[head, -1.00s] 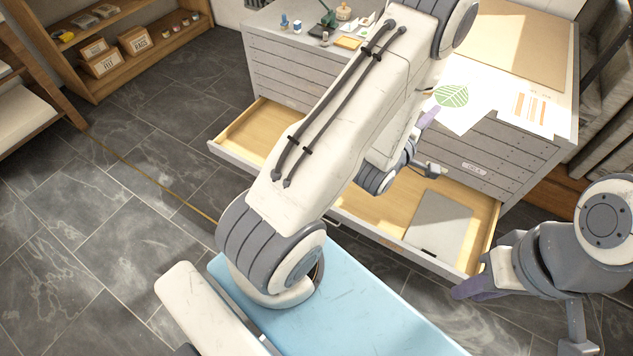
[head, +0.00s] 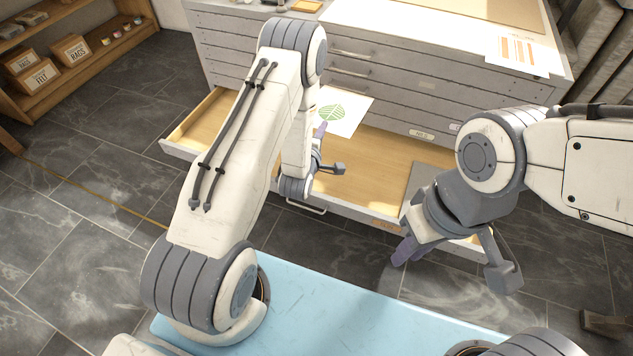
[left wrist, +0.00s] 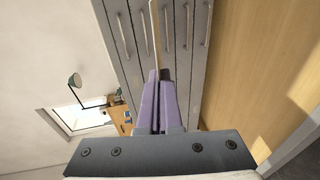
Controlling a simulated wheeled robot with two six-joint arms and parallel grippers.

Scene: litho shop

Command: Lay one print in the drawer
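The white print with a green leaf-like pattern (head: 345,108) is off the cabinet top, over the back part of the open drawer (head: 205,122). My left gripper (head: 321,130) has its purple fingers at the print's left edge. In the left wrist view the fingers (left wrist: 160,82) are close together on the print, a thin pale sheet seen edge-on (left wrist: 155,35). The print looks raised in front of the drawer fronts. My right gripper (head: 404,251) is in front of the drawer's right part, fingers pointing down; I cannot tell its opening.
A grey flat sheet or board (head: 428,172) lies in the drawer's right part, partly hidden by my right arm. The drawer's left and middle floor is bare. Another print with orange stripes (head: 522,52) lies on the cabinet top (head: 380,18). A light blue surface (head: 330,310) is in front.

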